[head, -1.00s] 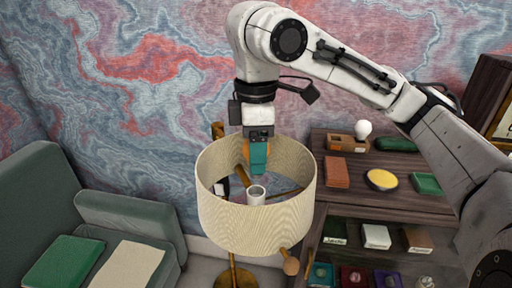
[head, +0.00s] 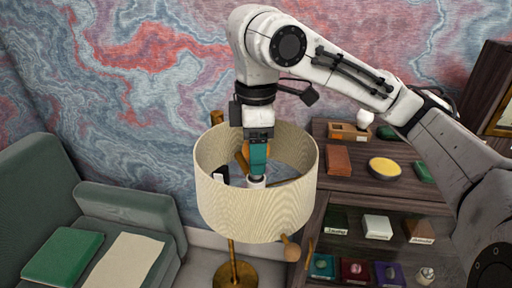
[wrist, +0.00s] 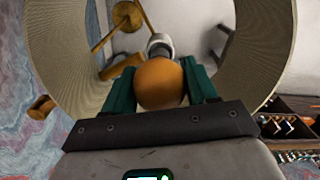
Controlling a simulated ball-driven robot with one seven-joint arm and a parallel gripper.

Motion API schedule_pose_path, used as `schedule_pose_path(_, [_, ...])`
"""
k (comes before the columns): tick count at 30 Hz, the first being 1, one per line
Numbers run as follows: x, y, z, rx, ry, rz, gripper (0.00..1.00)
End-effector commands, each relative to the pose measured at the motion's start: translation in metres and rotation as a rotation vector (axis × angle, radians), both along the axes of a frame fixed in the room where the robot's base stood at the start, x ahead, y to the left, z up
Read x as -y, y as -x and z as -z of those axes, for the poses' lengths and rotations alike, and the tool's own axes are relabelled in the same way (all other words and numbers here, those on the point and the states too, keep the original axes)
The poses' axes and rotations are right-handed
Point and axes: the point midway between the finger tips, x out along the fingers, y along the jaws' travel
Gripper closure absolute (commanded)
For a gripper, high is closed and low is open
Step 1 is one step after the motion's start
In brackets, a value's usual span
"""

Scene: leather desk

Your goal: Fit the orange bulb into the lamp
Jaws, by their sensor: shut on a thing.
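The lamp's cream shade (head: 255,215) stands open at the top, with the white socket (head: 257,184) inside it. My gripper (head: 258,172) reaches down into the shade, its teal fingers just above the socket. In the wrist view the fingers are shut on the orange bulb (wrist: 160,83), one on each side. The pale socket (wrist: 160,42) shows just beyond the bulb, in line with it. The bulb's far end is at or very near the socket mouth; I cannot tell whether it is inside. In the head view the fingers mostly hide the bulb.
The shade wall surrounds my gripper closely. A dark shelf unit at right holds a white bulb (head: 365,118), a yellow oval dish (head: 384,168) and several small boxes. A green sofa (head: 130,212) is at left.

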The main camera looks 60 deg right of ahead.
Motion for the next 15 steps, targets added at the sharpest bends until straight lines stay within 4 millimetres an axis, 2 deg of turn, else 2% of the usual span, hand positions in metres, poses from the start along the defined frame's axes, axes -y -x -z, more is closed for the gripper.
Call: schedule_pose_path(15, [0.0, 0.0, 0.019, 0.0, 0.0, 0.0, 0.72])
